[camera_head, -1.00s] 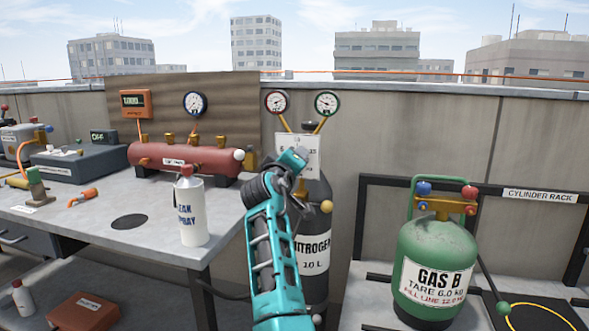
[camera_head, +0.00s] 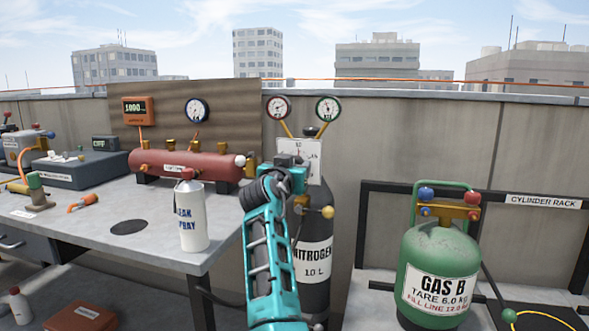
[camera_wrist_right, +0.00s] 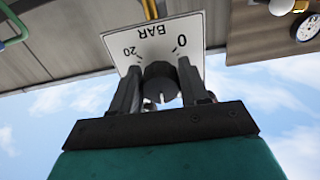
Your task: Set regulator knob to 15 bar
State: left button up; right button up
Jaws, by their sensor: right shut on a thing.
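The regulator knob (camera_wrist_right: 161,80) is dark and round with a notch, seen upside down in the right wrist view. It sits in front of a white BAR scale plate (camera_wrist_right: 155,40) marked 20 and 0. My right gripper (camera_wrist_right: 160,76) has one finger on each side of the knob and is shut on it. In the head view my right gripper (camera_head: 285,180) is in front of the nitrogen cylinder (camera_head: 316,250), just below the white plate (camera_head: 301,155). The arm hides the knob there. Two gauges (camera_head: 278,107) (camera_head: 328,109) stand above; their readings are too small to tell. My left gripper is out of view.
A bench (camera_head: 150,235) with a white leak spray bottle (camera_head: 192,220) and a red tank (camera_head: 180,168) stands to the left. A green GAS B cylinder (camera_head: 435,260) stands in the cylinder rack (camera_head: 500,197) at the right.

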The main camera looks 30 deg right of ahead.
jog(key=m, duration=0.6)
jog(key=shift+f+m, duration=0.1)
jog(key=shift+m, duration=0.2)
jog(key=m, duration=0.6)
jog(key=shift+w+a, duration=0.1)
jog(key=shift+w, duration=0.05)
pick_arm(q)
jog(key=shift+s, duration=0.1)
pick_arm(e)
jog(key=shift+m, duration=0.3)
jog(key=o, duration=1)
jog(key=shift+r, duration=0.2)
